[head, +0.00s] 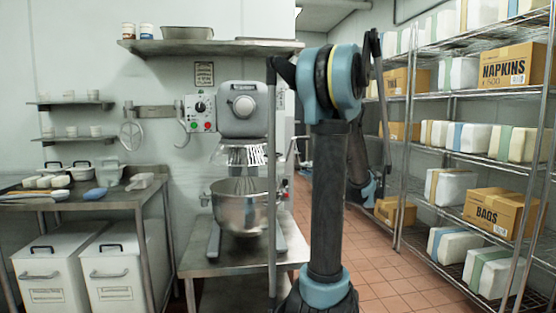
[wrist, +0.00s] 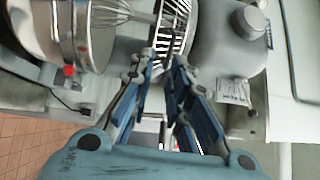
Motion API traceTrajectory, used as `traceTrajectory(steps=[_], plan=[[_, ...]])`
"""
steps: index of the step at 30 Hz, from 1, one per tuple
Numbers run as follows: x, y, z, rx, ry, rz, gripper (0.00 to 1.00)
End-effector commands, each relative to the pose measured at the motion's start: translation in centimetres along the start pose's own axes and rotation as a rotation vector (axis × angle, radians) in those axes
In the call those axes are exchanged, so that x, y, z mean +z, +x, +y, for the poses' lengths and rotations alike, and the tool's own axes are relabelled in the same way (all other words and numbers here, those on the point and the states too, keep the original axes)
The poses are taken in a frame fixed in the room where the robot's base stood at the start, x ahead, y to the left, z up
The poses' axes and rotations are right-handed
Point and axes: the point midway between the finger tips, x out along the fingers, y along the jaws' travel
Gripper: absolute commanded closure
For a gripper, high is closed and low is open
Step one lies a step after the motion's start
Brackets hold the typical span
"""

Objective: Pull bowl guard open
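The bowl guard (head: 239,155) is a pale wire cage below the mixer head (head: 243,110) and above the steel bowl (head: 243,207). In the wrist view the guard (wrist: 173,28) shows its parallel bars just beyond my fingertips, with the bowl (wrist: 45,30) and whisk (wrist: 108,12) to the left. My gripper (wrist: 164,62) points toward the guard. Its blue-padded fingers are apart with a gap between them, and nothing is clearly held. I cannot tell whether a fingertip touches the guard. I cannot make out the gripper clearly in the head view.
The mixer stands on a steel table (head: 215,262). A shelf (head: 205,47) hangs above it. A worktable (head: 100,198) with white bins (head: 55,270) below is at left. A wire rack (head: 462,145) with boxes is at right. Tiled floor (head: 385,285) is open between.

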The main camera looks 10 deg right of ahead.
Motion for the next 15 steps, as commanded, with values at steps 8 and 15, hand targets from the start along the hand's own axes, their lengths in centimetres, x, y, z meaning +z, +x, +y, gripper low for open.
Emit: traceTrajectory(steps=[8, 15], plan=[[-2.0, -0.8, -1.1, -0.072, 0.004, 0.023, 0.83], [-1.9, 1.8, -1.3, -0.071, 0.005, 0.020, 0.83]])
